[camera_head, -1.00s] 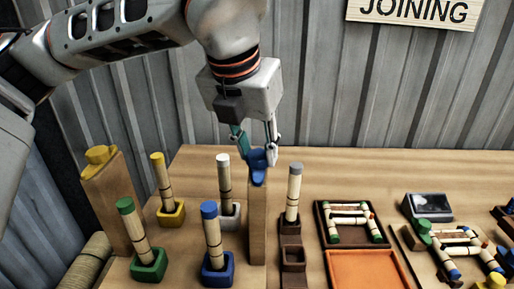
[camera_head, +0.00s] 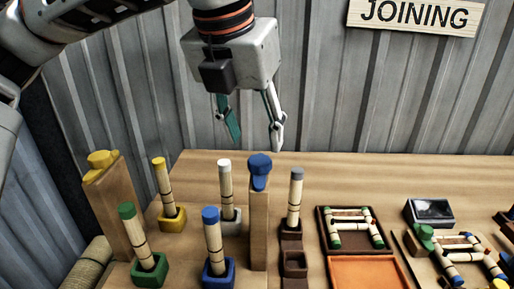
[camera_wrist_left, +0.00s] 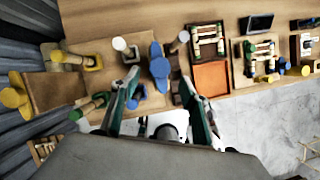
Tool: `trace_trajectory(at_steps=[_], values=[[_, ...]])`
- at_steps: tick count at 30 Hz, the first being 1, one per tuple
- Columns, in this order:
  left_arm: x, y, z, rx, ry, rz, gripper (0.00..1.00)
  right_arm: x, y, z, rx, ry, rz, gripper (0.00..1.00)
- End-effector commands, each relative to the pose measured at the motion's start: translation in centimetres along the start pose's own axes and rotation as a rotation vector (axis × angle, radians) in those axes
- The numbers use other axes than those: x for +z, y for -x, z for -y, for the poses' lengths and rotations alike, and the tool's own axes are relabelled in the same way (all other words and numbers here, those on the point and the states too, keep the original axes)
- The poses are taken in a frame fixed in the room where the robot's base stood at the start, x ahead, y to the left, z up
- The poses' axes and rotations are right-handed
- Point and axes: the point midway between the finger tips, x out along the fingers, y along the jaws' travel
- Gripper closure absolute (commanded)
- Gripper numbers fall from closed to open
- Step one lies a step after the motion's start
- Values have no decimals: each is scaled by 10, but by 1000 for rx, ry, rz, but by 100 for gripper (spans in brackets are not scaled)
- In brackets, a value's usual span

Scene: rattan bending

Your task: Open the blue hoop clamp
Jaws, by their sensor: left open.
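The blue hoop clamp (camera_head: 260,166) sits on top of an upright wooden post (camera_head: 259,230) in the middle of the bench. Its rounded blue top stands raised above the front part, which hangs over the post's face. In the left wrist view the blue clamp (camera_wrist_left: 158,66) shows just ahead of the fingers. My left gripper (camera_head: 256,143) is open and empty, above and apart from the clamp. Its two fingers (camera_wrist_left: 160,80) also show spread in the left wrist view. My right gripper is not in view.
A yellow clamp (camera_head: 103,159) tops a wider post at left. Several capped rattan sticks stand in coloured holders around the blue-clamp post, including a blue-capped one (camera_head: 213,245) and a white-capped one (camera_head: 226,185). An orange tray (camera_head: 368,272) and a rattan frame (camera_head: 350,228) lie right.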

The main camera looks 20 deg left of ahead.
Motion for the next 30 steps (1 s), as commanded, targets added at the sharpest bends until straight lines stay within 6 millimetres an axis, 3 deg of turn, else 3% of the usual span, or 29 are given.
trace_trajectory(at_steps=[6, 12, 30], values=[[0, 40, 0, 0, 1, 2, 55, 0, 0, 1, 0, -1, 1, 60], [0, 58, 0, 0, 1, -1, 55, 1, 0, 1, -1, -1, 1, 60], [0, 60, 0, 0, 1, -1, 55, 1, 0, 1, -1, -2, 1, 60]])
